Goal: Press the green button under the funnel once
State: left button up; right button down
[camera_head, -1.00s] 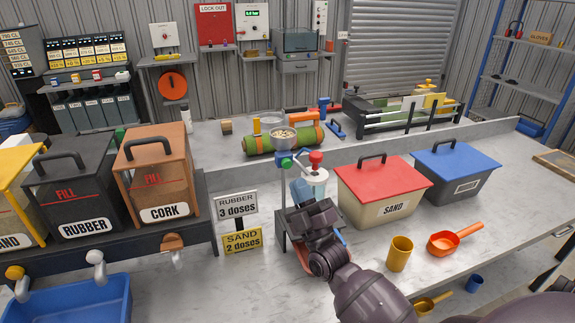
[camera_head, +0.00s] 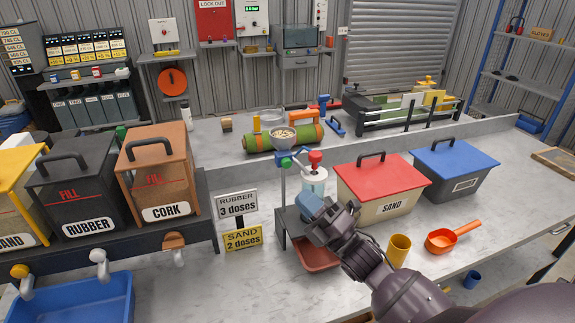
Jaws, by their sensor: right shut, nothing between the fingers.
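The funnel (camera_head: 284,134), filled with pale granules, sits on top of a metal stand in the middle of the bench. A small green part (camera_head: 283,160), which looks like the green button, shows just below the funnel beside a blue fitting. My right gripper (camera_head: 308,205) is shut and empty, below and to the right of the green part and apart from it. It is over the stand's base, in front of the clear jar. My left gripper is out of view.
A red knob (camera_head: 315,156) and a clear jar (camera_head: 314,182) stand right of the green part. A reddish tray (camera_head: 316,256) lies under the stand. The red-lidded sand bin (camera_head: 383,188) is close on the right, and the dose signs (camera_head: 237,204) are on the left.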

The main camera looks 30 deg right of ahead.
aim_at(286, 164)
jog(key=shift+w, duration=0.1)
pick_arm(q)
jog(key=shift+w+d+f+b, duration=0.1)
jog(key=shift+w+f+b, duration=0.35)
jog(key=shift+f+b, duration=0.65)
pick_arm(e)
jog(key=w+d, duration=0.2)
jog(key=w, duration=0.6)
jog(key=shift+w, duration=0.2)
pick_arm(q)
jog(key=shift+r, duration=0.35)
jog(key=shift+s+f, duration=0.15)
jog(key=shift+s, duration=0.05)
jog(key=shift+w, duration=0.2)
jog(key=shift+b, duration=0.3)
pick_arm(e)
jog(key=shift+w, duration=0.2)
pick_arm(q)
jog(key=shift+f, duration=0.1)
pick_arm(e)
jog(key=shift+w+d, duration=0.15)
jog(key=shift+w, duration=0.1)
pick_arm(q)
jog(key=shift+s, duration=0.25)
